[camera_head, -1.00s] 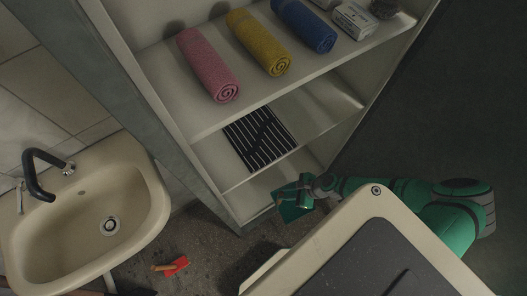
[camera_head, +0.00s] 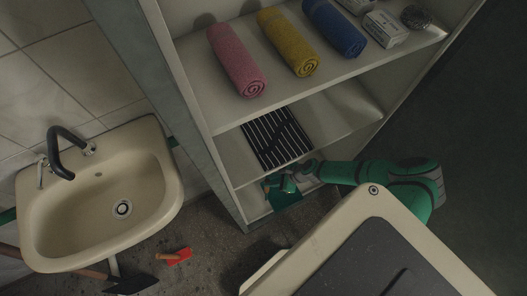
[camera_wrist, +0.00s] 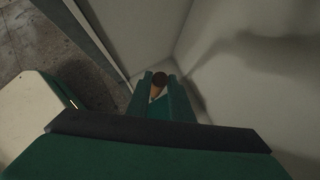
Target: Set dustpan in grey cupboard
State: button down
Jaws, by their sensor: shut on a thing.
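The grey cupboard (camera_head: 222,160) stands open, with a grey outer side and pale shelves. My green gripper (camera_head: 284,190) is at its lowest visible compartment, under the striped shelf, near the front left edge. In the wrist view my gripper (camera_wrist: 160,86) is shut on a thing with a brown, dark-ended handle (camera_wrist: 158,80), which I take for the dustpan. The rest of the held thing is hidden by the fingers and palm. Pale inner walls of the cupboard lie around and beyond the fingers.
Rolled pink (camera_head: 237,62), yellow (camera_head: 288,42) and blue (camera_head: 334,28) towels and boxes fill the upper shelf. A striped black item (camera_head: 276,138) lies on the middle shelf. A sink (camera_head: 100,205) is left. A red wooden-handled tool (camera_head: 178,256) and a dark-bladed tool (camera_head: 130,284) lie on the floor.

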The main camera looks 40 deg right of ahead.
jog(key=w+f, duration=0.5)
jog(key=f, duration=0.4)
jog(key=shift+d, duration=0.15)
jog(key=shift+w, duration=0.1)
jog(key=c, duration=1.6)
grip_release()
jog(key=shift+o, duration=0.2)
jog(key=v, duration=1.2)
